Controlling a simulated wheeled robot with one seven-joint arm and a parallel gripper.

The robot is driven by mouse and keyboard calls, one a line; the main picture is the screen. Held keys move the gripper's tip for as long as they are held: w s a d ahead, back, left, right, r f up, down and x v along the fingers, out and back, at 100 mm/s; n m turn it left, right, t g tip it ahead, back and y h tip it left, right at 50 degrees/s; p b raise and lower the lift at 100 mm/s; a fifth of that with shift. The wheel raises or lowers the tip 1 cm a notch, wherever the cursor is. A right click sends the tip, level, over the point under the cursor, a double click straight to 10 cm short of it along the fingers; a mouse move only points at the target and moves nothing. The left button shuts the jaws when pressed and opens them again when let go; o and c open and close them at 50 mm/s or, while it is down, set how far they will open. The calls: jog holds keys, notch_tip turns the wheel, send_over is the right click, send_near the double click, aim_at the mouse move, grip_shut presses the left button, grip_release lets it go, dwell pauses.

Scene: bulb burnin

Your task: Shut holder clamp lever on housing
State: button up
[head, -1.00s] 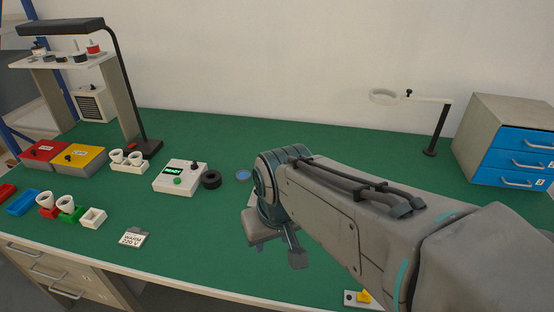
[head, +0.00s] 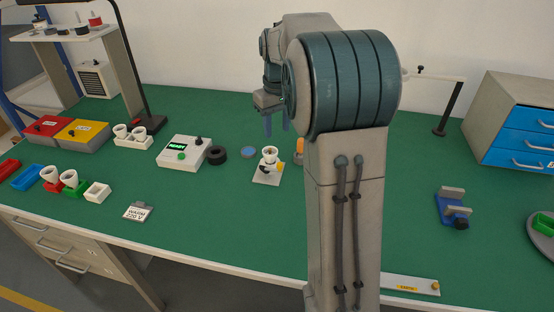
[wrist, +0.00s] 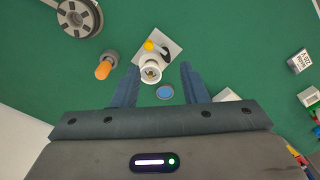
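The holder (head: 266,180) is a pale plate on the green mat, just right of the blue disc. A white cup-like housing (head: 269,157) stands on it; it also shows in the wrist view (wrist: 150,73). In the wrist view, a yellow knob (wrist: 149,45) and a dark lever-like part (wrist: 165,52) sit on the holder (wrist: 172,36) beside the housing. I cannot tell whether the clamp is open or shut. My gripper (head: 277,124) is open and empty, raised above the mat behind the holder. Its fingers (wrist: 159,84) appear on either side of the housing, apart from it.
An orange-ended grey cylinder (wrist: 105,66) lies near the holder. The blue disc (head: 248,153), a black ring (head: 217,155) and the READY box (head: 184,152) stand left of it. A blue clamp-like fixture (head: 452,208) stands right. The front middle of the mat is clear.

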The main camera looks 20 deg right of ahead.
aim_at(280, 163)
jog(key=w+f, duration=0.1)
jog(key=f, duration=0.4)
jog(key=w+d+f, duration=0.1)
jog(key=f, duration=0.4)
jog(key=w+d+f, duration=0.1)
jog(key=f, duration=0.4)
jog(key=shift+w+d+f, duration=0.1)
jog(key=shift+w+f, duration=0.1)
jog(key=shift+f, duration=0.1)
grip_shut()
